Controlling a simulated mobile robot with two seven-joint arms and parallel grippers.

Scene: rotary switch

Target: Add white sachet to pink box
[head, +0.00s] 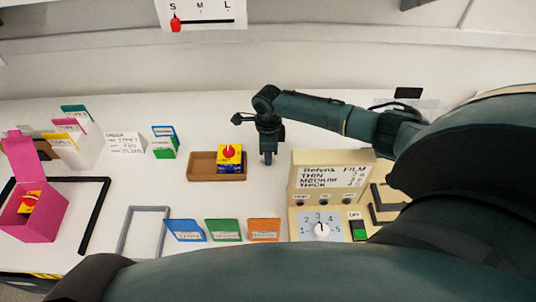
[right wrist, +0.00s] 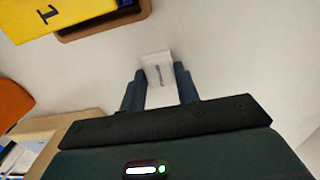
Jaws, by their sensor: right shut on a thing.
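My right gripper (head: 268,158) points down over the white table, just right of the brown tray. In the right wrist view its two fingers are shut on a small white sachet (right wrist: 158,68) with a dark mark, which sits between the fingertips. The sachet cannot be made out in the head view. The pink box (head: 42,226) stands at the far left of the table with its lid (head: 19,158) raised. A yellow and red item (head: 30,200) is inside it. My left gripper is not in view.
A brown tray (head: 201,167) holds a yellow and blue pack (head: 229,160). A beige machine (head: 332,180) with a dial (head: 321,230) stands to the right. Blue, green and orange cards (head: 224,230) stand in front. A grey frame (head: 127,230) lies between them and the box.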

